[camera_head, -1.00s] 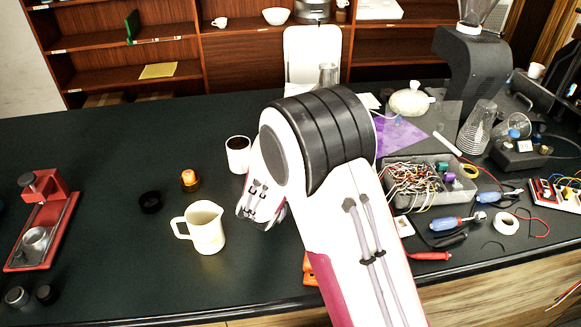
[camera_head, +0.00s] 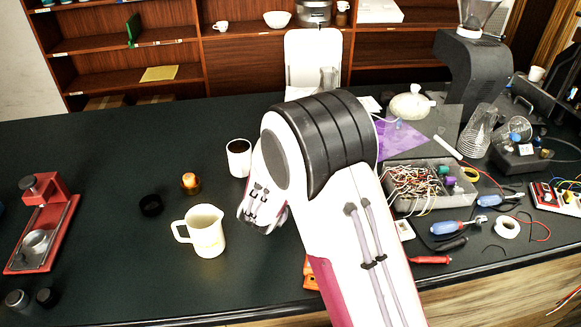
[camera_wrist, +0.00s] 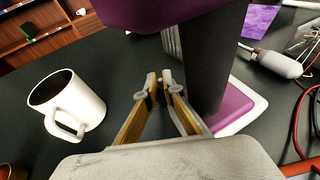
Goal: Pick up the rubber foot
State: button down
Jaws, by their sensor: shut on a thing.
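My gripper (camera_wrist: 160,82) shows in the wrist view with its two fingertips close together, a narrow gap between them. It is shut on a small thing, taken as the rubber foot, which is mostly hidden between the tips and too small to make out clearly. The fingertips are over the dark counter, to the right of a white mug. In the head view my arm hides the fingertips and whatever is beneath them. I see no other rubber foot for certain.
A white mug of dark contents (camera_head: 239,158) stands just left of my wrist. A cream pitcher (camera_head: 205,231), a black ring (camera_head: 151,205) and an amber item (camera_head: 190,183) are further left. A parts bin (camera_head: 440,178) and screwdrivers (camera_head: 455,227) crowd the right.

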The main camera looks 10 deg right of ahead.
jog(key=shift+s+a+f, duration=0.1)
jog(key=shift+s+f, duration=0.05)
jog(key=shift+f, duration=0.05)
jog(key=shift+r, duration=0.75)
jog(key=shift+s+a+t+h, duration=0.1)
jog(key=shift+s+t+h, duration=0.15)
jog(key=shift+t, duration=0.35)
jog(key=shift+s+a+t+h, duration=0.1)
jog(key=shift+t+h, duration=0.15)
jog(key=shift+t, duration=0.35)
jog(key=shift+s+r+t, duration=0.1)
jog(key=shift+s+t, duration=0.05)
jog(key=shift+t, duration=0.35)
jog(key=shift+s+a+r, duration=0.1)
jog(key=shift+s+r, duration=0.05)
jog(key=shift+r, duration=0.5)
jog(key=shift+s+a+r, duration=0.1)
jog(key=shift+s+r, duration=0.05)
jog(key=shift+r, duration=0.45)
jog(key=s+a+r+g, duration=0.1)
jog(key=s+a, duration=0.3)
jog(key=s, duration=0.6)
jog(key=s+a+r+g+y, duration=0.1)
jog(key=s+a+r, duration=0.3)
jog(key=s, duration=0.6)
jog(key=shift+s+a+g, duration=0.15)
jog(key=shift+a+g, duration=0.05)
jog(key=shift+g, duration=0.4)
jog(key=shift+r, duration=0.1)
